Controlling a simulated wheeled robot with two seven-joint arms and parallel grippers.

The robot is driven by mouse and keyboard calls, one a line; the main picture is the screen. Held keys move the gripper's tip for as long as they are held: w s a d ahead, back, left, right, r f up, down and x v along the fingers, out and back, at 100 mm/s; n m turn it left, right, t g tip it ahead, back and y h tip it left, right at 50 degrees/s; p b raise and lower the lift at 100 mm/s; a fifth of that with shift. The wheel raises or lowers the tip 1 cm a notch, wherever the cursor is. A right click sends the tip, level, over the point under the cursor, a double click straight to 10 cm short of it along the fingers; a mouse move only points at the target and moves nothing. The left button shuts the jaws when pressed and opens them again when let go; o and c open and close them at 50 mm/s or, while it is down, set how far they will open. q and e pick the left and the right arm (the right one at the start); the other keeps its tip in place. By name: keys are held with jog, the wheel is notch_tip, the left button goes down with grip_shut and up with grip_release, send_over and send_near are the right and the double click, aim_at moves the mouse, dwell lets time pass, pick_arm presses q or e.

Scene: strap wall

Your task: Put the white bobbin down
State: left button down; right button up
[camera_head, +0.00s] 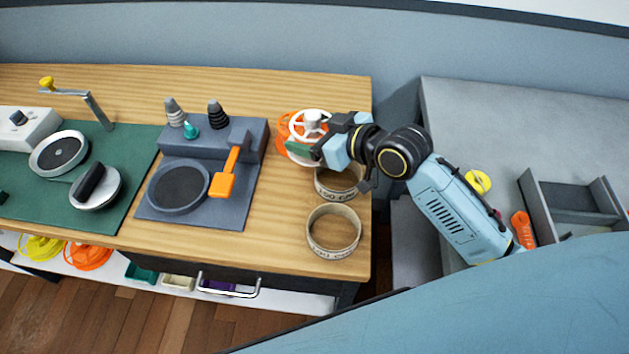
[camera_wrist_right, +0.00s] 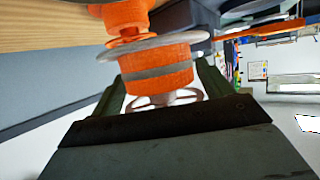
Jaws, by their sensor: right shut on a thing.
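The white bobbin (camera_head: 312,122), with white flanges and a spoked face, is at the right end of the wooden bench. My right gripper (camera_head: 312,146) is shut on it. In the right wrist view the bobbin (camera_wrist_right: 155,78) sits between the two green fingers (camera_wrist_right: 163,88), with orange winding and a grey band around it. More orange spool parts (camera_wrist_right: 122,16) show just beyond its flange. I cannot tell whether the bobbin touches them or hangs slightly above. The gripper hides part of the bobbin in the head view. My left gripper is not in view.
Two strap rings, one (camera_head: 340,182) partly under my gripper and one (camera_head: 333,231) nearer, stand on the bench (camera_head: 285,235). A grey fixture (camera_head: 212,140) with an orange lever stands to the left. A grey table (camera_head: 480,110) with an open bin (camera_head: 565,192) is at right.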

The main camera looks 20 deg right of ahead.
aim_at(321, 124)
jog(key=shift+w+d+f+n+g+y+b, duration=0.25)
jog(key=shift+w+d+n+y+b, duration=0.1)
jog(key=shift+w+d, duration=0.3)
jog(key=shift+w+d+f+n+g+y+b, duration=0.1)
jog(key=shift+w+d+n+g+y+b, duration=0.2)
jog(key=shift+w+d, duration=0.3)
jog(key=w+d+r+b, duration=0.2)
jog(key=w+d, duration=0.2)
jog(key=d, duration=0.4)
jog(key=shift+n+y, duration=0.25)
jog(key=shift+y, duration=0.1)
notch_tip(321, 124, down, 5)
jog(key=shift+s+a+f+b, duration=0.1)
jog(key=shift+s+a+b, duration=0.05)
jog(key=shift+b, duration=0.25)
notch_tip(321, 124, down, 4)
jog(key=shift+r+b, duration=0.1)
jog(key=shift+b, duration=0.35)
jog(key=shift+f, duration=0.2)
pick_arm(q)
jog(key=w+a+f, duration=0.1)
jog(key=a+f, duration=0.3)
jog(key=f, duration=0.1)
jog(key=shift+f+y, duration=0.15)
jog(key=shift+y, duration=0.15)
